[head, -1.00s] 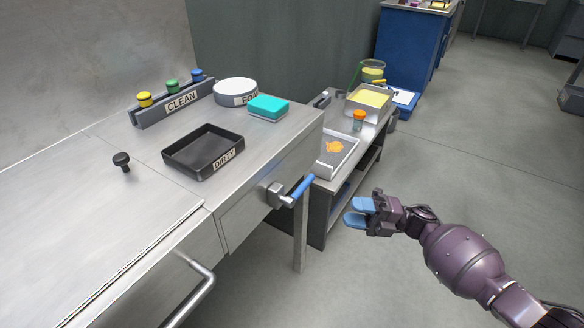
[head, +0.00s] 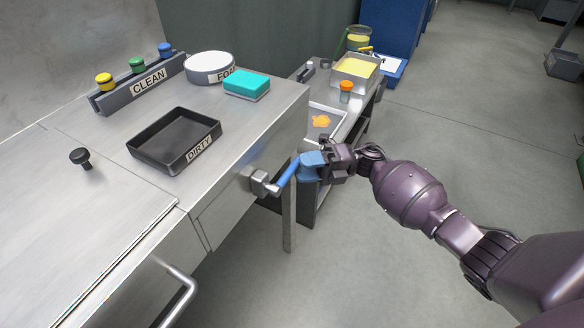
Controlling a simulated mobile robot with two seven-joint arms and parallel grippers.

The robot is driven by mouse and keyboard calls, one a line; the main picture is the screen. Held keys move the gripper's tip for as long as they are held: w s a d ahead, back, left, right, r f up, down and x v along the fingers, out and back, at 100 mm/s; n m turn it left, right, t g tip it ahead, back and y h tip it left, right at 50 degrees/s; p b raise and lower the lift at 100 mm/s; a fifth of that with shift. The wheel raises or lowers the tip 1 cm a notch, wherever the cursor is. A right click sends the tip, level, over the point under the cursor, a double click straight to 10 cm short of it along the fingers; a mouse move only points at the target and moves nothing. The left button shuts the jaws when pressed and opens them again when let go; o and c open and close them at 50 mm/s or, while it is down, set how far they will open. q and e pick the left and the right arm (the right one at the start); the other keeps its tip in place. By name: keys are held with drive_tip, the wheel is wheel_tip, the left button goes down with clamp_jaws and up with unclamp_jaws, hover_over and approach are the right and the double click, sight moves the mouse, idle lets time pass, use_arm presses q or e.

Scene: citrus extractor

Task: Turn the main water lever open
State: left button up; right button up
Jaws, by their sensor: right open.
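The main water lever has a blue handle (head: 287,176) on a grey metal valve body (head: 262,184). It sticks out from the front face of the steel counter, and its handle slants up and to the right. My left gripper is not in view.
The steel counter (head: 60,225) carries a black DIRTY tray (head: 150,150), a CLEAN rack (head: 140,88), a white round tub (head: 210,66) and a teal sponge (head: 246,83). A bar handle (head: 183,295) juts out at the front. A side table with trays stands behind my gripper.

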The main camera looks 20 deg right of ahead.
sight(292, 167)
drive_tip(key=shift+w+a+r, duration=0.15)
drive_tip(key=shift+a, duration=0.75)
drive_tip(key=shift+w+a+r, duration=0.1)
drive_tip(key=shift+a, duration=0.8)
clamp_jaws()
